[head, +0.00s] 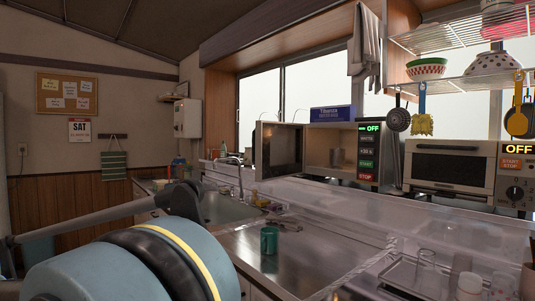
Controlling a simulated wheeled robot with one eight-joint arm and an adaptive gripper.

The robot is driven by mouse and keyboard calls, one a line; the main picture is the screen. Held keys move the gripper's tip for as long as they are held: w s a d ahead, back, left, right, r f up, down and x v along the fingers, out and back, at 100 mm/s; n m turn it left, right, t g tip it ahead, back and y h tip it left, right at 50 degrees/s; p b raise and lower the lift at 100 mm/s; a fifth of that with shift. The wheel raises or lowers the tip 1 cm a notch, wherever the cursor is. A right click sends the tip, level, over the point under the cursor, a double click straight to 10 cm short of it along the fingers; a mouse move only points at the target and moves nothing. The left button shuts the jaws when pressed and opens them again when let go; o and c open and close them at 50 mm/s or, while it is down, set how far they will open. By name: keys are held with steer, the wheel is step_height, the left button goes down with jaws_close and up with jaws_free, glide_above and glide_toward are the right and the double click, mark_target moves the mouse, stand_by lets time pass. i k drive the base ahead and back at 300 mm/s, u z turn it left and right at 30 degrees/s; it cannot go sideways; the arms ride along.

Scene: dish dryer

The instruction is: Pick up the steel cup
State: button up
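The microwave door (278,150) is swung open to the left. A teal cup (268,240) stands upright on the steel counter, below and left of the microwave. My large blue-grey arm link with a yellow ring fills the lower left. My gripper does not show, so its state and its place relative to the cup cannot be seen.
A sink (222,207) lies left of the teal cup. A toaster oven (450,168) stands right of the microwave. A wire shelf (470,80) with bowls and hanging utensils is above. The steel counter (300,262) has bare room around the teal cup.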

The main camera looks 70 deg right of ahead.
mark_target(337, 156)
steer(key=z, duration=0.05)
steer(key=i, duration=2.2)
steer(key=z, duration=4)
steer(key=i, duration=1)
steer(key=u, duration=0.1)
